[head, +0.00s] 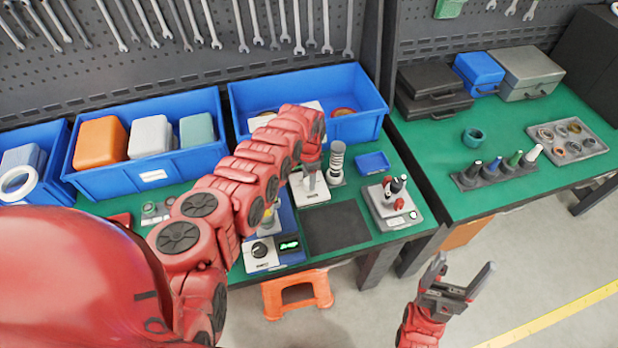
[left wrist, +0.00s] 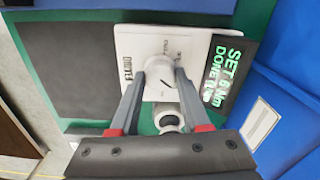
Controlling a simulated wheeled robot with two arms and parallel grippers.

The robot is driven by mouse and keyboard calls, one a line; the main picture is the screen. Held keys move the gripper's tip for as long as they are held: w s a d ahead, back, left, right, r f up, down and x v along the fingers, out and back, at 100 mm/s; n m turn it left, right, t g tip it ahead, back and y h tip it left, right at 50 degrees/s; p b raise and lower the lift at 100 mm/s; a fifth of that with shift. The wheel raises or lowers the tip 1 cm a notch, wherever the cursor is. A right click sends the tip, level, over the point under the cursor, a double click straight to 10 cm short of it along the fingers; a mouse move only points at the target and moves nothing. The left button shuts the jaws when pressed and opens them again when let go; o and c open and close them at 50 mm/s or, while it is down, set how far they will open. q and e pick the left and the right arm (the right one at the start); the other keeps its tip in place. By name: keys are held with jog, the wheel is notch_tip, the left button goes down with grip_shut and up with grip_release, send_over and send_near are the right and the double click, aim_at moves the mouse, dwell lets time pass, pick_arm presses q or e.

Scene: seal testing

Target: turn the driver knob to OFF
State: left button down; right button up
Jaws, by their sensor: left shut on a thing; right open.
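The driver unit (head: 307,193) is a small white box on the green bench, mostly under my left gripper (head: 311,178) in the head view. The left wrist view shows its white panel (left wrist: 130,42) and dark display (left wrist: 222,75) with green text starting "SET 6 Nm". The round white driver knob (left wrist: 158,72) sits between my left fingers, which are shut on it. A dark slanted mark shows on the knob. My right gripper (head: 463,268) is open and empty, above the floor beyond the bench.
A dark mat (head: 337,229) lies in front of the driver unit. A grey ringed cylinder (head: 337,158) stands close at its right. A blue bin (head: 355,127) is behind. Another unit (head: 262,252) with a black knob and green display stands nearer, left. Floor around my right gripper is clear.

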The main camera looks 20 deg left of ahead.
pick_arm(q)
jog(key=n, duration=0.2)
jog(key=shift+n, duration=0.8)
jog(key=n, duration=0.2)
jog(key=shift+f+n, duration=0.1)
jog(key=shift+n, duration=0.3)
jog(key=shift+f+n+b, duration=0.1)
jog(key=shift+n+b, duration=0.75)
jog(key=shift+n, duration=0.05)
jog(key=n+b, duration=0.2)
jog(key=shift+n, duration=0.4)
jog(key=shift+n+b, duration=1.1)
jog(key=shift+b, duration=0.15)
jog(key=shift+r+n+b, duration=0.2)
jog(key=shift+n+b, duration=0.65)
jog(key=shift+n, duration=0.15)
